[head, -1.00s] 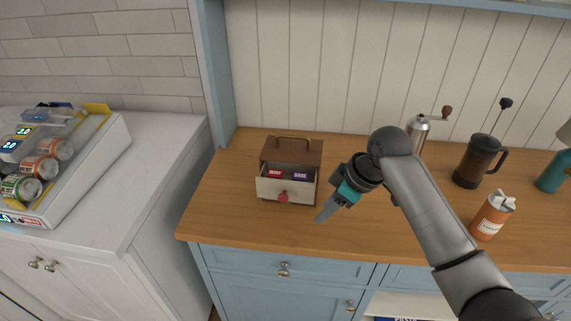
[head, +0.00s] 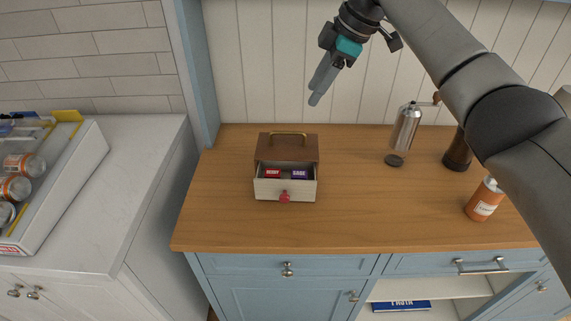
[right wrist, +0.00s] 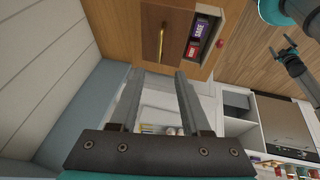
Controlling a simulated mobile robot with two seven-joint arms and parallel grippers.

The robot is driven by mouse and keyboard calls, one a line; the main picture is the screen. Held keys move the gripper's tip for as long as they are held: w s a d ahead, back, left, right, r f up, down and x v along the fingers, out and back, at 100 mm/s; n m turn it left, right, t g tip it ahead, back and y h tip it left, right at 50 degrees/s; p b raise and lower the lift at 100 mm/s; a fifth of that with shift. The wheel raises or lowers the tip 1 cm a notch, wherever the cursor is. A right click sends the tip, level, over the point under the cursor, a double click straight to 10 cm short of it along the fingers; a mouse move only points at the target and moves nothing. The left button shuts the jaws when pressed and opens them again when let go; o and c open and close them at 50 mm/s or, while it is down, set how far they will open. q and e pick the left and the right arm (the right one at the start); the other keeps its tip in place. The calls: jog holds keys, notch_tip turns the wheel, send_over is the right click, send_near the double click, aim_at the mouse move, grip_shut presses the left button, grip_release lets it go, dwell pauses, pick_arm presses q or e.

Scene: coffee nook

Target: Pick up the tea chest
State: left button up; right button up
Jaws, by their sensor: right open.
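The tea chest (head: 288,147) is a small brown wooden box with a brass handle (head: 289,134) on top. It stands on the wooden counter, and its pale front drawer (head: 273,189) with a red knob is pulled out. A red packet and a purple packet lie in the drawer. My right gripper (head: 317,92) is open and empty, held above the chest and slightly to its right. In the right wrist view, the chest's handle (right wrist: 160,45) shows just beyond the two spread fingers (right wrist: 158,74), apart from them.
A steel grinder (head: 406,128), a dark press (head: 457,152) and an orange canister (head: 485,200) stand on the right of the counter (head: 350,215). A blue upright panel (head: 190,70) borders the left. The counter around the chest is clear.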

send_over(290, 133)
jog(key=s+d, duration=0.1)
jog(key=d, duration=0.1)
notch_tip(290, 133, down, 7)
jog(key=shift+b+x, duration=0.4)
jog(key=shift+x, duration=2.1)
jog(key=shift+c, duration=0.2)
grip_shut()
jog(key=shift+s, duration=0.1)
